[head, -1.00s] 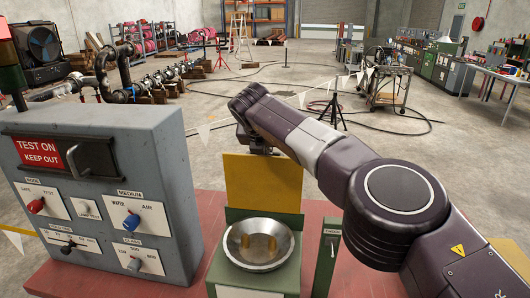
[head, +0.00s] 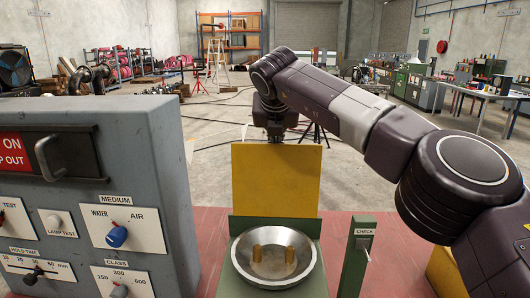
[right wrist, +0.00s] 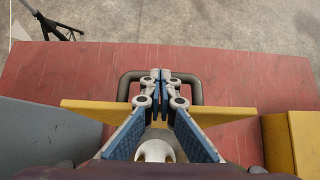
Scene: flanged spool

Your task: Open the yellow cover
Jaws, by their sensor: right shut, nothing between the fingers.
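The yellow cover (head: 300,185) stands upright behind a green box with a round metal bowl (head: 243,272), which holds two brass-coloured pegs. In the right wrist view the cover's top edge (right wrist: 85,108) runs across below a dark U-shaped handle (right wrist: 127,86) on its far side. My right gripper (head: 275,138) is at the cover's top edge, partly hidden behind it. In the right wrist view my right gripper (right wrist: 160,76) is shut and empty, its fingertips over the handle's outer bar; whether they touch it I cannot tell. My left gripper is not in view.
A grey control panel (head: 150,150) with knobs and a black handle stands close on the left. A green post marked CHECK (head: 356,262) stands right of the bowl. All sit on a red surface (head: 205,232). A yellow block (right wrist: 300,145) lies at right.

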